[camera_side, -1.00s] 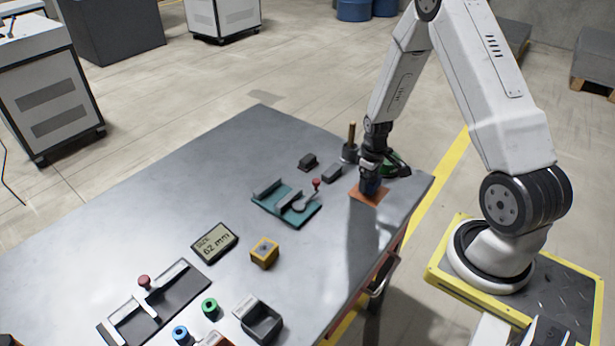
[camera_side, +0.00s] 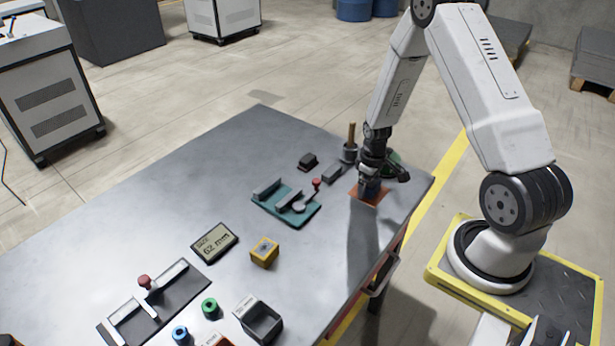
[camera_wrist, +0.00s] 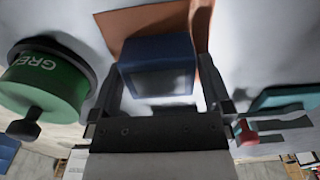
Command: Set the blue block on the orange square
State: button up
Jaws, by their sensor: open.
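The blue block (camera_wrist: 158,57) sits on the orange square (camera_wrist: 138,20) in the wrist view, with orange showing beyond it and to its right. In the side view the orange square (camera_side: 368,197) lies near the table's right corner, and the blue block (camera_side: 372,187) is mostly hidden behind my gripper. My gripper (camera_side: 369,180) is low over the square. In the wrist view its jaws (camera_wrist: 160,103) are open, one finger on each side of the block's near end. I cannot tell whether a finger touches the block.
A green round container (camera_wrist: 45,80) stands close on the left in the wrist view. A teal fixture with a red knob (camera_side: 287,205) lies left of the square in the side view. A dark holder with a wooden handle (camera_side: 350,150) stands behind. The table's right edge is close.

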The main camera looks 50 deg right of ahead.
jog(key=shift+r, duration=0.1)
notch_tip(320, 180, up, 12)
dwell(0.9)
jog(key=shift+a, duration=0.1)
dwell(0.4)
jog(key=s+a+r+t, duration=0.1)
jog(key=s+a+r, duration=0.1)
jog(key=a, duration=0.8)
jog(key=s+a+r+t, duration=0.1)
jog(key=a+r, duration=0.3)
jog(key=a, duration=0.7)
jog(key=shift+s+a+t, duration=0.15)
jog(key=shift+s+t, duration=0.15)
jog(key=shift+s, duration=0.4)
jog(key=shift+r, duration=0.1)
